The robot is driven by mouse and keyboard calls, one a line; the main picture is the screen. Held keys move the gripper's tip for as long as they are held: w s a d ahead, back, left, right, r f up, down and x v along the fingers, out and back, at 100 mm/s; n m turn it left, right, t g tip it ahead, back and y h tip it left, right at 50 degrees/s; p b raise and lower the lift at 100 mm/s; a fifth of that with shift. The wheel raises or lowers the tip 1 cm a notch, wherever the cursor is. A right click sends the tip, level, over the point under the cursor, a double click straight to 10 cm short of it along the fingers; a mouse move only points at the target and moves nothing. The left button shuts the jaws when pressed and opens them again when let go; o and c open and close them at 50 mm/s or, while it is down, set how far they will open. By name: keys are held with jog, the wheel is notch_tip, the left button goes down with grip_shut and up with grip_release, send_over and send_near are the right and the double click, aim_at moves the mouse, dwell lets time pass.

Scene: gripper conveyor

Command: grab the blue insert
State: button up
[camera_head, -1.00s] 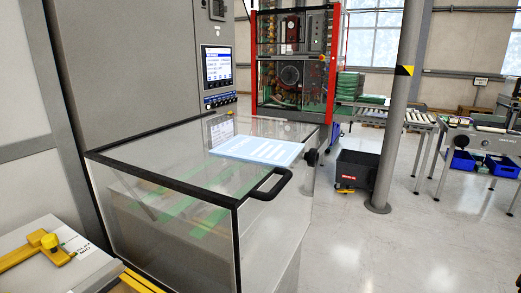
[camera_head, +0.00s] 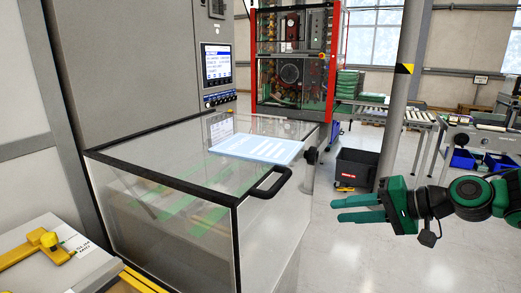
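A flat light-blue insert (camera_head: 258,148) with pale stripes lies on the clear lid of the machine cabinet, near its right edge. My gripper (camera_head: 338,209) is at the right of the view, in green and black, with its fingers pointing left. The two fingers are apart with nothing between them, so it is open and empty. It is to the right of the cabinet and its handle, lower in the picture than the insert and clear of it.
The glass-sided cabinet has a black-edged lid (camera_head: 150,178) and a black handle (camera_head: 275,184) at its front corner. A grey pole (camera_head: 397,120) stands behind my gripper. A black bin (camera_head: 357,168) sits on the floor. Yellow fixture (camera_head: 38,245) is at lower left. Open floor lies right.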

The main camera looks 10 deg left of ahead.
jog(key=w+a+r+m+t+y, duration=0.25)
jog(key=r+y, duration=0.25)
jog(key=r, duration=0.4)
jog(key=x, duration=1.1)
jog(key=shift+w+a+g, duration=0.2)
jog(key=shift+w+g, duration=0.05)
jog(key=shift+g, duration=0.1)
jog(key=shift+r, duration=0.1)
grip_shut()
